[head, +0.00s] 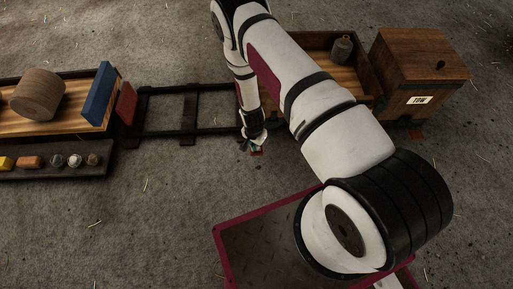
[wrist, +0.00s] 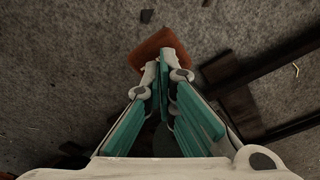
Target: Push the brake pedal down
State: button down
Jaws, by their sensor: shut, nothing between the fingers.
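A rust-orange plate (wrist: 148,47), which looks like the brake pedal, lies under and just beyond my fingertips in the wrist view. The pedal's mount is hidden by the fingers.
A dark tray (head: 80,160) holds several small items.

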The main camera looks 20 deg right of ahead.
aim_at(252, 154)
jog(key=shift+f+b, duration=0.55)
jog(key=shift+f, duration=0.35)
jog(key=shift+s+a+r+p, duration=0.25)
jog(key=shift+s+a, duration=0.2)
jog(key=shift+a, duration=0.2)
jog(key=shift+s+a+r+p, duration=0.25)
jog(key=shift+s+a, duration=0.2)
jog(key=shift+a, duration=0.15)
notch_tip(252, 154, up, 12)
jog(key=shift+s+a, duration=0.35)
jog(key=shift+a, duration=0.1)
jog(key=shift+f, duration=0.1)
